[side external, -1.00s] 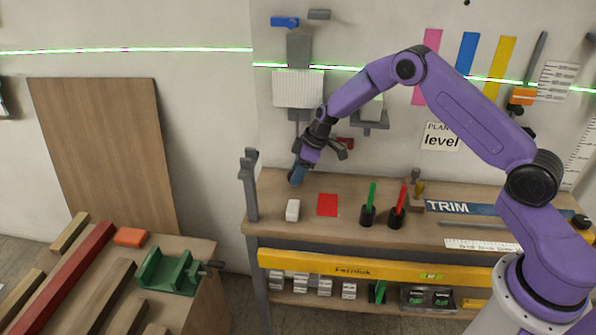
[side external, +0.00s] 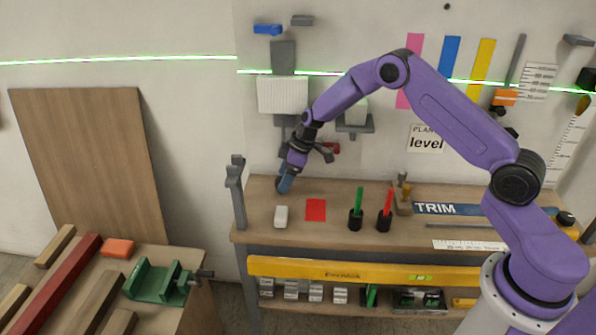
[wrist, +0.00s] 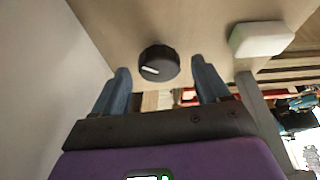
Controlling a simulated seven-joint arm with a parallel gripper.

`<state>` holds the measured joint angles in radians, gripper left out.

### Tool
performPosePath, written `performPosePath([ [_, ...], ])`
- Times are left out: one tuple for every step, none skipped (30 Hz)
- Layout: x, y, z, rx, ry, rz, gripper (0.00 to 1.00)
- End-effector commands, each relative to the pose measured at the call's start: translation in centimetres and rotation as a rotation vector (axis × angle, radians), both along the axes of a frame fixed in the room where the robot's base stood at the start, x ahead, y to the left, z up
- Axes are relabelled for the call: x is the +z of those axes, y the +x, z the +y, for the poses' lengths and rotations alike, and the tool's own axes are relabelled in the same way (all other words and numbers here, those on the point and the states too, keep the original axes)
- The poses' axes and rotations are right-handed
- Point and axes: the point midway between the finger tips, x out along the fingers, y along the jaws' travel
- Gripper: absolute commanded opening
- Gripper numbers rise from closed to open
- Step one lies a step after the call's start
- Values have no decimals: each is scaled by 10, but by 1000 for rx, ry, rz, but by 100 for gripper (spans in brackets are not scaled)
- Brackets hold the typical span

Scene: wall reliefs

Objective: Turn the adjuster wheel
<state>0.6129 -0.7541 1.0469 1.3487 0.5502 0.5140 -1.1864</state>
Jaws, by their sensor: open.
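A black round knob (wrist: 158,63) with a white mark line, which looks like the adjuster wheel, is on the wooden surface in the wrist view. My gripper (wrist: 161,68) is open, with one blue-grey finger on each side of the knob's near part. Gaps show between the fingers and the knob, and nothing is held. In the side view my gripper (side external: 284,187) points down at the left back of the workbench (side external: 330,232). The knob cannot be made out there; the gripper seems to hide it.
A white block (side external: 281,216) lies just in front of my gripper, with a red square (side external: 316,210) to its right. Two dark cups (side external: 356,221) with green and red sticks stand further right. A grey post (side external: 236,195) rises at the bench's left end. The wall is close behind.

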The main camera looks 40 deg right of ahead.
Motion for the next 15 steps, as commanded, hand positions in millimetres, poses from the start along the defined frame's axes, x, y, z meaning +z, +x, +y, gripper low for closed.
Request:
performPosePath([
  [6,1,0,1,1,-2,75],
  [9,1,0,1,0,-3,75],
  [16,1,0,2,-1,-4,75],
  [20,1,0,2,0,-4,75],
  [26,0,0,1,0,-2,75],
  [32,-3,0,2,0,-1,75],
  [35,-7,-1,1,0,0,75],
  [39,-10,-1,1,0,0,75],
  [44,-14,-1,1,0,0,75],
  [47,-18,-2,0,-1,1,75],
  [52,-21,-2,1,0,0,75],
  [57,-25,-2,1,0,0,75],
  [60,-28,-2,2,0,-1,75],
  [64,-31,-2,2,0,-1,75],
  [69,-36,-3,1,0,0,75],
])
